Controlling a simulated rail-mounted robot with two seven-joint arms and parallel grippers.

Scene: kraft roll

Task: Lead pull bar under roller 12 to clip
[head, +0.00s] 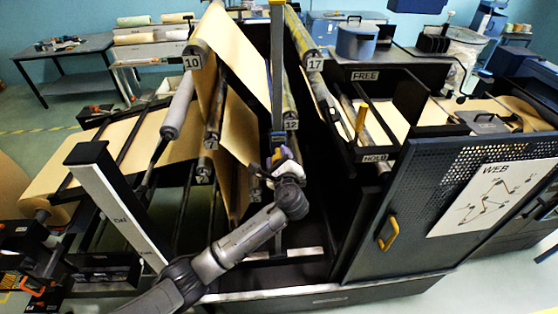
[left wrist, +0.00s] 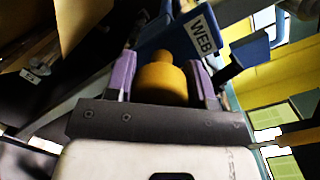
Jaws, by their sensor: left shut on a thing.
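My left gripper (head: 279,157) is in the middle of the head view, by the lower end of an upright post between the rollers. In the left wrist view its purple fingers (left wrist: 162,80) are shut on an orange-yellow knob (left wrist: 165,82). A blue bar with a WEB label (left wrist: 203,36) lies just beyond the knob. It looks like the pull bar, mostly hidden in the head view. A roller whose tag seems to read 12 (head: 291,125) is just above and right of the gripper. I cannot make out the clip. My right gripper is not in view.
Brown kraft web (head: 237,50) hangs from roller 10 (head: 192,62). Roller 17 (head: 315,65) is to the right. A yellow-handled lever (head: 361,117) stands between the FREE and HOLD plates. A perforated dark panel (head: 445,200) closes off the right front.

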